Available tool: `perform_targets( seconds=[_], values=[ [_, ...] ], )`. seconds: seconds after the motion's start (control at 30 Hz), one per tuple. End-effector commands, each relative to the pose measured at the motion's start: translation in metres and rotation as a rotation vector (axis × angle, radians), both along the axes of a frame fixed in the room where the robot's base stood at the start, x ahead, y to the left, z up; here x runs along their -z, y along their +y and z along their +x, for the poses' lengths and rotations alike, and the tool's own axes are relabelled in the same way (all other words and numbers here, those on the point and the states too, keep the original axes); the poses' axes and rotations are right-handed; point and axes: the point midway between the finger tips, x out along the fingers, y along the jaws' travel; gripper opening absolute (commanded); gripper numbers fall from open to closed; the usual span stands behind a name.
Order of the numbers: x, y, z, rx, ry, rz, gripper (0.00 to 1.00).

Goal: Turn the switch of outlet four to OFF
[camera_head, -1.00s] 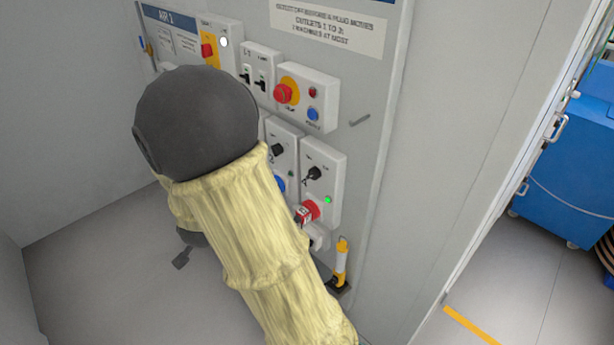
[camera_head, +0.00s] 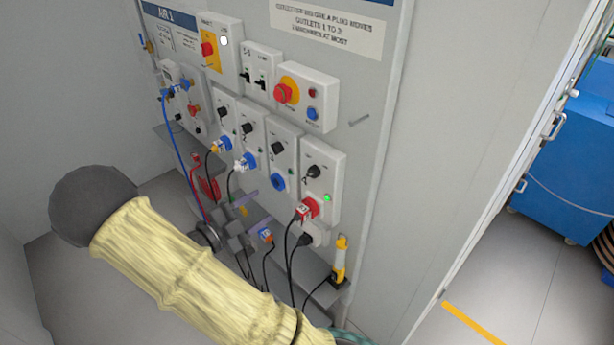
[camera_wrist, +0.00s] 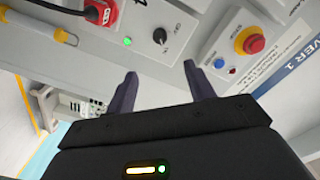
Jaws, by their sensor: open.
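Outlet four (camera_head: 336,205) is the rightmost box in the lower row on the grey panel in the head view. It has a black rotary switch (camera_head: 314,172), a lit green lamp (camera_head: 327,198) and a red plug (camera_head: 309,208) below. In the wrist view the switch (camera_wrist: 160,36) shows beyond my fingers, with the lit lamp (camera_wrist: 127,41) and red plug (camera_wrist: 97,12) to its left. The switch's labels are too small to read. My gripper (camera_wrist: 160,72) is open and empty, its two dark fingers apart and pointing towards the panel. Contact with the switch is not visible.
A red emergency button (camera_head: 284,93) sits above the outlets. Cables hang from several plugs, and a yellow-and-white handheld thing (camera_head: 341,262) stands below right. A blue cabinet (camera_head: 570,165) is at the far right. Open floor lies left of the panel.

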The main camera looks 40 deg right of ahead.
Motion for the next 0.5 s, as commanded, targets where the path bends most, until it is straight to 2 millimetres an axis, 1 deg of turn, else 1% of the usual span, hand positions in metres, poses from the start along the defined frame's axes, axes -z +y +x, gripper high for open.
perform_targets(
  seconds=[0.17,0.27,0.37,0.5],
  values=[
    [-0.001,-0.005,0.0,0.001,0.002,0.001,0.54],
    [-0.001,-0.015,0.001,0.001,0.004,0.0,0.54],
    [-0.002,-0.03,0.002,0.003,0.003,0.0,0.54],
    [-0.003,-0.054,0.004,0.003,0.004,0.0,0.54]
  ],
)
